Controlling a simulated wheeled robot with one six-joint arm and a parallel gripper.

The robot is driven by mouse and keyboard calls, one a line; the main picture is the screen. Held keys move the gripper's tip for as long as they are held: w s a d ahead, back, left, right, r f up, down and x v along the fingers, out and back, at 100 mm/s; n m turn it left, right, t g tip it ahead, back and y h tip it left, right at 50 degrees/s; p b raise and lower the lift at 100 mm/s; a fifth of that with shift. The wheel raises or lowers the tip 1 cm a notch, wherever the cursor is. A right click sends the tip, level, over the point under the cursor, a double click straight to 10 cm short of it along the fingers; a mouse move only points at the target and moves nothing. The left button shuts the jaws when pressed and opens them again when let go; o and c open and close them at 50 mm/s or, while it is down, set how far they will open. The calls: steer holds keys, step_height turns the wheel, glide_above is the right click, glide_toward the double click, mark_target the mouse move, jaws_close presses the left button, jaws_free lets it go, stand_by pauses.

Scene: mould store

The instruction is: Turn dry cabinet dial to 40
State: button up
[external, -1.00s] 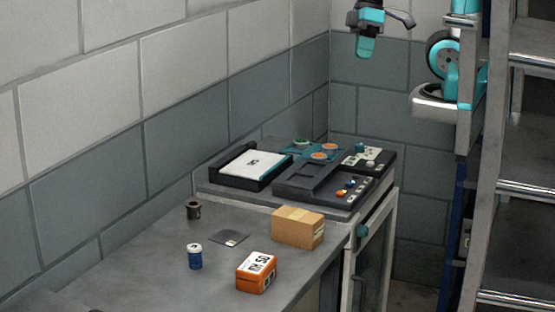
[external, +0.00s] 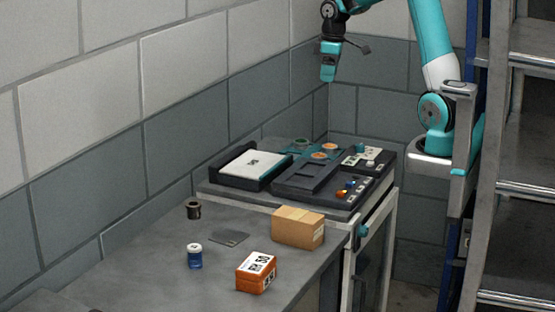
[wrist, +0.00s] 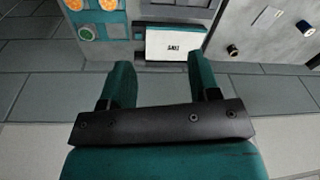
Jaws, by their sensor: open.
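A cabinet (external: 347,262) with a dark door stands under the bench's far right end. A teal round knob (external: 362,237) sits at its upper front corner; it may be the dial, but no number or pointer is readable. A smaller teal knob (external: 360,148) sits on the panel above. My gripper (external: 328,74) hangs in the air above and behind the panels, near the wall corner, touching nothing. In the wrist view, my gripper (wrist: 162,78) is open and empty, its two teal fingers apart. Neither knob can be made out there.
The bench (external: 150,265) holds a cardboard box (external: 298,229), an orange box (external: 256,273), a blue can (external: 195,257), a dark cup (external: 193,210) and a flat card (external: 229,238). A white-topped tray (external: 250,166) lies behind. Shelving (external: 510,185) stands at right.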

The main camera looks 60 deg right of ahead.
steer(key=m+g+b, duration=0.1)
steer(key=m+b, duration=0.1)
steer(key=b, duration=0.3)
glide_above(361, 145)
step_height(361, 145, down, 10)
steer(key=shift+h, duration=0.4)
step_height(361, 145, down, 17)
steer(key=p, duration=0.2)
steer(key=shift+p, duration=0.3)
steer(key=c, duration=0.9)
